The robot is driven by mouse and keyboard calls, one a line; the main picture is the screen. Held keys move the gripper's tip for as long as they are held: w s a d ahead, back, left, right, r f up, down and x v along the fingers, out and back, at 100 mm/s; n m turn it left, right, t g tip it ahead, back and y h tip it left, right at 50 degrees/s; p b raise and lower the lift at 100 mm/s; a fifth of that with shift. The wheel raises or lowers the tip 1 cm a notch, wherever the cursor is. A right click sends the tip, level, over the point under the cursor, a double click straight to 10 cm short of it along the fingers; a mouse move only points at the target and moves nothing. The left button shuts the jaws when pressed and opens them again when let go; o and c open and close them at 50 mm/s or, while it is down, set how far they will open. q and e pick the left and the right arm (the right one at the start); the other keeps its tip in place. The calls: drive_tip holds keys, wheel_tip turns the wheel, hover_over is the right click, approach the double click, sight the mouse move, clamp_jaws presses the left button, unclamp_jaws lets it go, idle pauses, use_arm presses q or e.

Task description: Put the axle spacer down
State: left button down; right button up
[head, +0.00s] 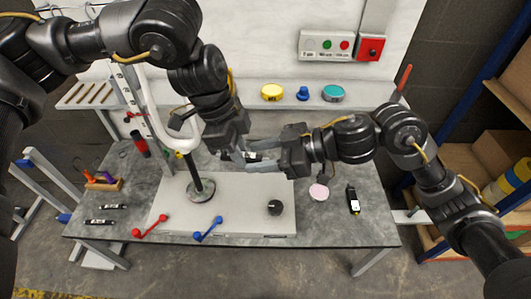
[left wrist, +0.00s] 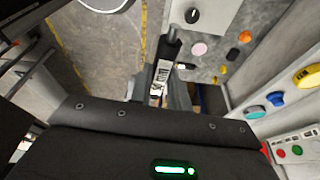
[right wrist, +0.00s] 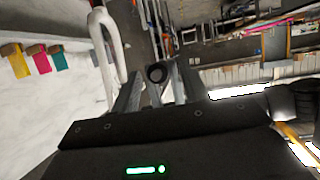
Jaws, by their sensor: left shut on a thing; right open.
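The axle spacer appears to be the dark, round-ended piece (left wrist: 172,42) with a pale label, held out from my left gripper (left wrist: 160,95) in the left wrist view. My left gripper (head: 230,150) is shut on it above the white board, and mostly hides it in the head view. My right gripper (head: 250,155) is open and points left toward the left gripper. In the right wrist view the piece's dark round end (right wrist: 156,73) shows between the right gripper's open fingers (right wrist: 157,88); I cannot tell whether they touch it.
The white board (head: 240,190) lies on the grey table (head: 330,225) with a black knob (head: 275,207), a post base (head: 201,191), a red handle (head: 150,227) and a blue handle (head: 208,228). A pink disc (head: 319,192) and black device (head: 353,200) lie right. Some front-right tabletop is clear.

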drive_tip(key=shift+c, duration=0.5)
clamp_jaws()
use_arm(q)
drive_tip(key=c, duration=1.2)
unclamp_jaws()
drive_tip(key=shift+c, duration=0.2)
drive_tip(key=shift+r, duration=0.1)
